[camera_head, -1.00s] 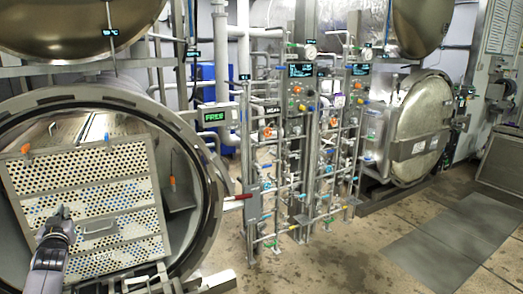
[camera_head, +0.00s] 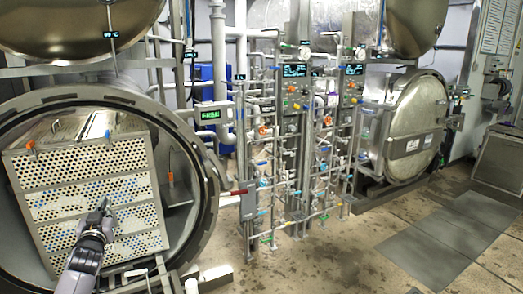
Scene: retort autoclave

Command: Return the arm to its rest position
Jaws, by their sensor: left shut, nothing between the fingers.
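My left gripper (camera_head: 102,210) is at the lower left of the head view, its arm rising from the bottom edge. It is shut and empty. It shows in front of the lower part of a perforated white rack (camera_head: 85,165) that stands in the mouth of the open autoclave (camera_head: 205,190). The gripper and arm cover part of the rack's lower middle. I cannot tell whether the fingertips touch the rack. My right gripper is not in view.
A pipe and valve stand (camera_head: 290,130) with small displays is right of the open autoclave. A closed autoclave (camera_head: 413,115) stands behind at the right. Metal plates (camera_head: 440,240) lie on the bare floor at the right. A red-tipped lever (camera_head: 238,192) sticks out beside the open vessel.

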